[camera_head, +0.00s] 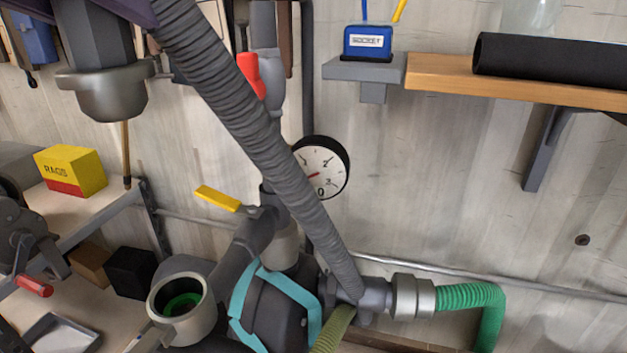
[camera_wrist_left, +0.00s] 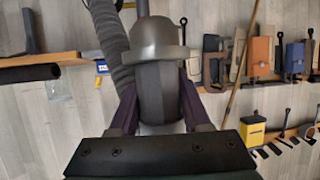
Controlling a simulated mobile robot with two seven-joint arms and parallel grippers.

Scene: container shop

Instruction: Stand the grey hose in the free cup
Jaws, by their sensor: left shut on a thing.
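The grey ribbed hose (camera_head: 245,120) runs from the top edge of the head view down to a grey fitting at the lower right. A dark grey end piece (camera_head: 95,40) with a wide, lighter grey collar (camera_head: 103,92) hangs mouth-down at the upper left; its join to the hose is out of view. My left gripper (camera_wrist_left: 160,88) has its purple fingers shut on this end piece. A grey round cup (camera_head: 182,307) with a green ring inside stands upright at the lower left, open and empty, below the held end and to its right. My right gripper is not in view.
A pressure gauge (camera_head: 322,167) and a yellow-handled valve (camera_head: 217,198) stand behind the hose. A green hose (camera_head: 470,297) is coupled at the lower right. A yellow rags box (camera_head: 70,170) sits on the left shelf. A wooden wall shelf (camera_head: 440,79) is at the upper right.

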